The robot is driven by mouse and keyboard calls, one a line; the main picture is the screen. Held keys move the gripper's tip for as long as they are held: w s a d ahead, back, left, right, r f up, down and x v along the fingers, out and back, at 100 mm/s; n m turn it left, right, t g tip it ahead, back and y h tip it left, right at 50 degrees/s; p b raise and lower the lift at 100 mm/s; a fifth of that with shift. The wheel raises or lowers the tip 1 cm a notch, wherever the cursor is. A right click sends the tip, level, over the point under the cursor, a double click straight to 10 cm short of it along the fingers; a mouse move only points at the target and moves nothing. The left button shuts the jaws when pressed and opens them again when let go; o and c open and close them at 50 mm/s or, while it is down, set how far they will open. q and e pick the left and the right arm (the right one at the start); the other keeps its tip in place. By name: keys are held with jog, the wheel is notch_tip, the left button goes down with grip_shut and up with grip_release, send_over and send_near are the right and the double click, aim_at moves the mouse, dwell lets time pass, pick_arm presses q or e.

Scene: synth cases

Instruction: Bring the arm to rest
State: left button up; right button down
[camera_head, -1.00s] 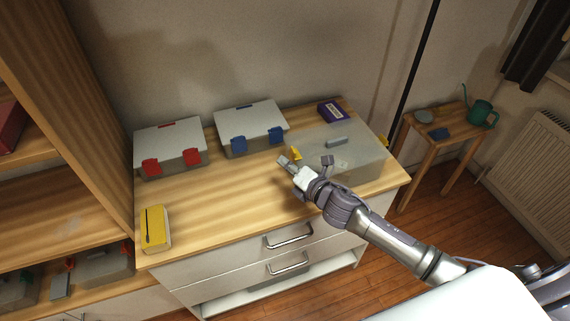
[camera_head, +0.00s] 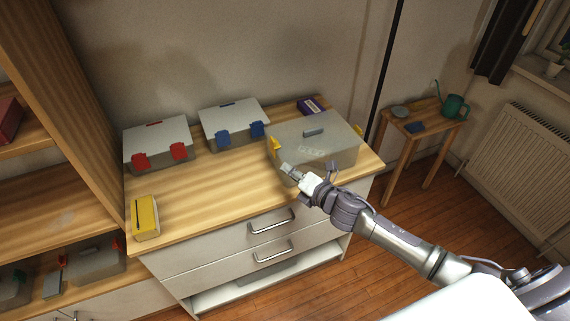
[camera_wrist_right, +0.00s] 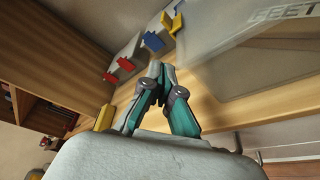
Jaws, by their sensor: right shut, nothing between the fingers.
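My right gripper (camera_head: 287,169) is shut and empty. In the head view it is over the front of the wooden cabinet top (camera_head: 190,205), just in front of a grey translucent case (camera_head: 335,150) with yellow latches; I cannot tell whether it touches the case. In the right wrist view its fingers (camera_wrist_right: 157,68) meet at the tips, with the translucent case (camera_wrist_right: 250,70) to the right. The right arm reaches in from the lower right. My left gripper does not show.
A grey case with red latches (camera_head: 158,136) and one with blue latches (camera_head: 233,116) stand behind on the cabinet top. A yellow box (camera_head: 146,218) lies at the front left and a purple box (camera_head: 312,105) at the back. A side table (camera_head: 425,126) holds a green watering can (camera_head: 455,106).

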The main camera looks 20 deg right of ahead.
jog(key=s+a+f+m+g+h, duration=0.15)
jog(key=s+m+g, duration=0.25)
jog(key=s+m, duration=0.6)
jog(key=s+d+f+m+g+h, duration=0.15)
jog(key=s+m+g, duration=0.25)
jog(key=s+m, duration=0.55)
jog(key=s+a+f+m+g+h, duration=0.2)
jog(key=s+m+g, duration=0.3)
jog(key=s, duration=0.9)
notch_tip(320, 180, down, 28)
jog(key=s+m, duration=0.1)
jog(key=s, duration=0.1)
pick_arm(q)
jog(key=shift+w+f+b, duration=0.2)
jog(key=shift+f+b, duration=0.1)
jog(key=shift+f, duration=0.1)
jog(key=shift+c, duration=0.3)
pick_arm(e)
jog(key=s+d+f+g, duration=0.1)
jog(key=s+d+f, duration=0.2)
jog(key=s+f, duration=1.2)
jog(key=shift+s+d, duration=0.2)
jog(key=shift+s, duration=0.45)
